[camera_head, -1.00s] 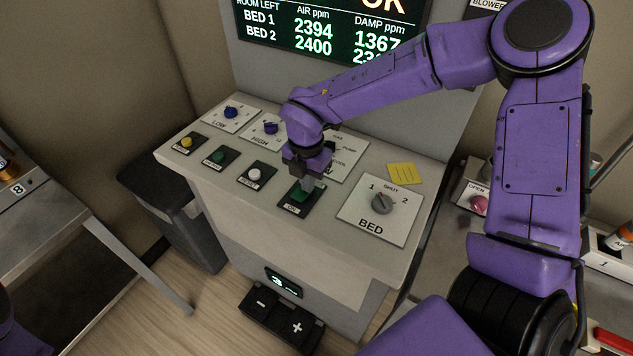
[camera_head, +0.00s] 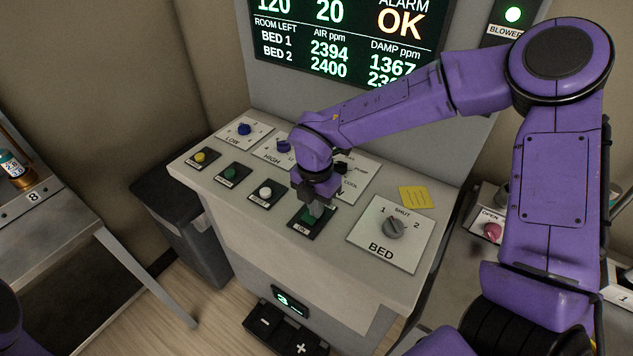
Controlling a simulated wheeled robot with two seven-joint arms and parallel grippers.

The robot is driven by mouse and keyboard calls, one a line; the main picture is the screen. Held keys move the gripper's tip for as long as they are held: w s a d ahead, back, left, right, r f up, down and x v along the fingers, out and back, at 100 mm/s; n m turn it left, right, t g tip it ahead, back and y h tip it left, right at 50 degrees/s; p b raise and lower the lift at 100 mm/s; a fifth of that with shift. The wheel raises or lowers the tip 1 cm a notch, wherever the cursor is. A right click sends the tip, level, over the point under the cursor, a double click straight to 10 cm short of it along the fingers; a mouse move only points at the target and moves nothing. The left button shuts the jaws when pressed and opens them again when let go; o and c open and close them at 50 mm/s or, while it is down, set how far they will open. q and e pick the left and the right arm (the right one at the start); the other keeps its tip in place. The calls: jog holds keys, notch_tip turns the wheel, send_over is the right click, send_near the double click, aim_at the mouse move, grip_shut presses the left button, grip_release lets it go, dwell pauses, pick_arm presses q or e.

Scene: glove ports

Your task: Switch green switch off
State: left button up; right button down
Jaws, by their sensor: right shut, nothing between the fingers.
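The green switch (camera_head: 307,215) sits on a dark plate on the sloped console (camera_head: 300,262), left of the grey BED knob. My right gripper (camera_head: 318,208) is shut and empty, pointing down with its fingertips at the switch. The fingers hide part of the switch, so I cannot tell its exact position or whether they press it. A second green button (camera_head: 230,174) sits further left in the same row. Of my left arm only a small purple part shows at the lower left edge; its gripper is out of view.
The BED knob (camera_head: 393,227) is close to the right of my gripper, with a yellow note (camera_head: 416,197) behind it. A white button (camera_head: 265,193) is to the left. A lit BLOWER lamp (camera_head: 513,14) and a display (camera_head: 345,35) reading OK are above.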

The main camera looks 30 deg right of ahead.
notch_tip(320, 180, up, 3)
jog(key=shift+w+r+p, duration=0.1)
jog(key=shift+w+p, duration=0.05)
jog(key=shift+p, duration=0.6)
pick_arm(q)
jog(key=shift+w+f+b, duration=0.1)
jog(key=shift+f+b, duration=0.05)
jog(key=shift+b, duration=1.2)
pick_arm(e)
notch_tip(320, 180, up, 10)
jog(key=shift+r, duration=0.25)
jog(key=shift+a, duration=0.1)
pick_arm(q)
notch_tip(320, 180, down, 8)
jog(key=b, duration=0.7)
jog(key=shift+r+b, duration=0.25)
jog(key=shift+b, duration=0.05)
pick_arm(e)
jog(key=shift+w+a+r+t+h, duration=0.15)
jog(key=shift+a+t+h, duration=0.15)
jog(key=shift+h, duration=0.2)
pick_arm(q)
jog(key=shift+d, duration=0.1)
pick_arm(e)
jog(key=shift+d, duration=0.1)
